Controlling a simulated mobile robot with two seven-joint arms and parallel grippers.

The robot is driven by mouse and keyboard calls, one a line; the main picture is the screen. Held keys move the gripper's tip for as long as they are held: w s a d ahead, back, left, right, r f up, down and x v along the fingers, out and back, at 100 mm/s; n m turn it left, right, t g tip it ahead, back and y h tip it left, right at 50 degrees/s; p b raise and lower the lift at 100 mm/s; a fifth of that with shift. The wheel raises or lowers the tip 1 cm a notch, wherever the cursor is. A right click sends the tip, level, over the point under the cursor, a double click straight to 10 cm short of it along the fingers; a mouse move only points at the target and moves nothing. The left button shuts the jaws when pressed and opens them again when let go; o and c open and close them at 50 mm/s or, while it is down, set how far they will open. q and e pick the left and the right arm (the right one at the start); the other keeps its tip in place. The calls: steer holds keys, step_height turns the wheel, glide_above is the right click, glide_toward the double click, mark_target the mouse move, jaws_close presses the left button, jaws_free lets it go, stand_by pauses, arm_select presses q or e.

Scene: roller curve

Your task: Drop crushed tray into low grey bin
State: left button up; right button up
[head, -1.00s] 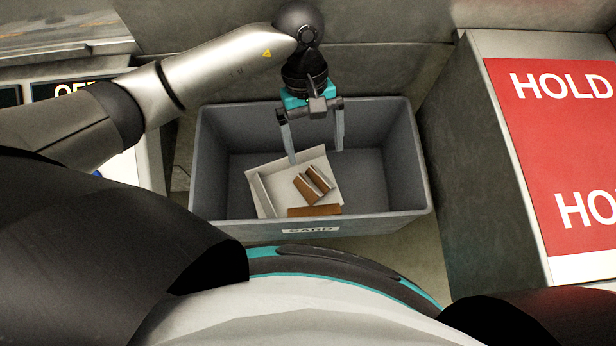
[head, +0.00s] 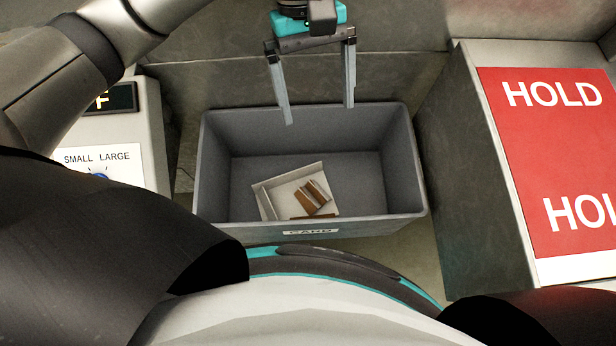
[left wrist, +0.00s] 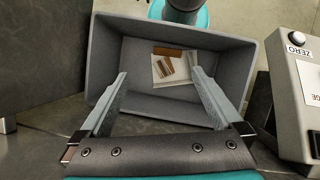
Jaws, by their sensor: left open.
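The low grey bin (head: 408,165), with a small "CARD" label on its near side, stands on the floor in the middle of the head view. The crushed tray (head: 266,203), pale with brown pieces on it, lies inside on the bin's floor, toward the near left. In the left wrist view the tray (left wrist: 158,72) shows near the far wall of the bin (left wrist: 102,60). My left gripper (head: 319,115) is open and empty above the bin's back rim, its fingers wide apart and clear of the tray. My right gripper is not in view.
A red board marked "HOLD" (head: 560,130) lies on a pale-edged surface to the right. A grey unit with a "SMALL LARGE" panel (head: 95,160) stands to the left. A dark wall is behind the bin.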

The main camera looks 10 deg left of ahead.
arm_select(q)
step_height(320, 180, up, 4)
steer(key=shift+f, duration=0.15)
stand_by(0.6)
